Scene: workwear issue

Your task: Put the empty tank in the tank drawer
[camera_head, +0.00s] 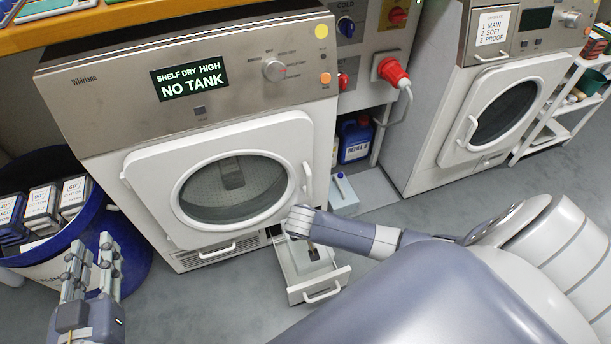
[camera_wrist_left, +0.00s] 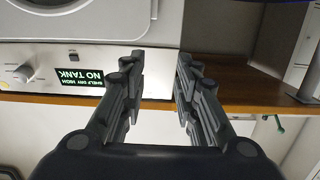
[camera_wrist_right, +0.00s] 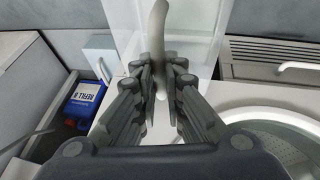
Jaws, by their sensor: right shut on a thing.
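The dryer (camera_head: 200,95) reads "NO TANK" on its display. Its tank drawer (camera_head: 318,288) is pulled out at the bottom right, with a white handle on its front. A pale body, apparently the tank (camera_head: 300,262), shows in or just over the drawer; I cannot tell how deep it sits. My right gripper (camera_head: 300,222) is above the drawer, close to the dryer's front. In the right wrist view, the right gripper (camera_wrist_right: 162,92) is shut on a curved grey handle (camera_wrist_right: 156,35), apparently the tank's. My left gripper (camera_head: 92,262) is open and empty, left of the dryer.
A blue bin (camera_head: 125,250) with several labelled boxes stands left of the dryer. A blue refill container (camera_head: 355,140) and a pale box (camera_head: 343,192) stand right of it. A second machine (camera_head: 490,110) is farther right. Grey floor before the dryer is clear.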

